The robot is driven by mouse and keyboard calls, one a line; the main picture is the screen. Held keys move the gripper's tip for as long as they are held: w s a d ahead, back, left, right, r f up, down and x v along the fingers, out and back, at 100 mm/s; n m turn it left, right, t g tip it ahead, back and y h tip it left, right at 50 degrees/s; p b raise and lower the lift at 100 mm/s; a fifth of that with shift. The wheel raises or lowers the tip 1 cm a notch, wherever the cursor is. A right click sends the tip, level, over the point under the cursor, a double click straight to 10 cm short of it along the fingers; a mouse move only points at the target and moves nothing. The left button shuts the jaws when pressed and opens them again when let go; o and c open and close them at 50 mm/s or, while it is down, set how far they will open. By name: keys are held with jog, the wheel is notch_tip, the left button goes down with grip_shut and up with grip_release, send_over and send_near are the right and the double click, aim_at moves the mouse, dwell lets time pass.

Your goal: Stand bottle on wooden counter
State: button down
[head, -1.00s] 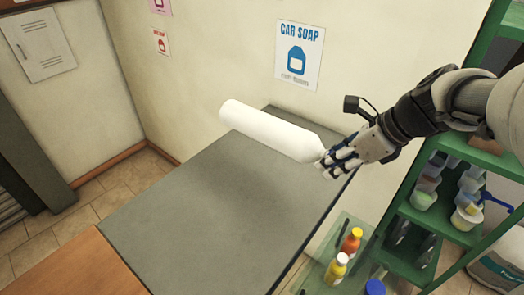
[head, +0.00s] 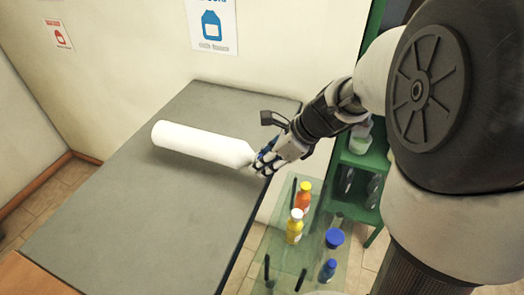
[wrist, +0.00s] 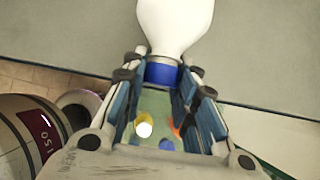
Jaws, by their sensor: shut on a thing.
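A large white bottle (head: 200,143) lies on its side in my gripper, over the grey counter top. Its base points left in the head view. My gripper (head: 262,163) is shut on the bottle's neck end at the right edge of the grey top. In the wrist view the fingers (wrist: 165,90) sit on both sides of the bottle's blue cap (wrist: 162,72), with the white shoulder (wrist: 175,25) beyond. I cannot tell whether the bottle touches the grey top. A corner of brown wooden counter (head: 28,277) shows at the lower left of the head view.
The grey counter top (head: 130,215) is otherwise clear. To its right, a glass shelf holds a yellow bottle (head: 294,228), an orange bottle (head: 303,198) and blue-capped items (head: 334,238). A green rack (head: 362,165) stands behind. A wall is at the back.

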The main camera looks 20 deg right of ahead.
notch_tip(320, 180, down, 5)
jog(key=shift+r+b, duration=0.15)
jog(key=shift+b, duration=0.7)
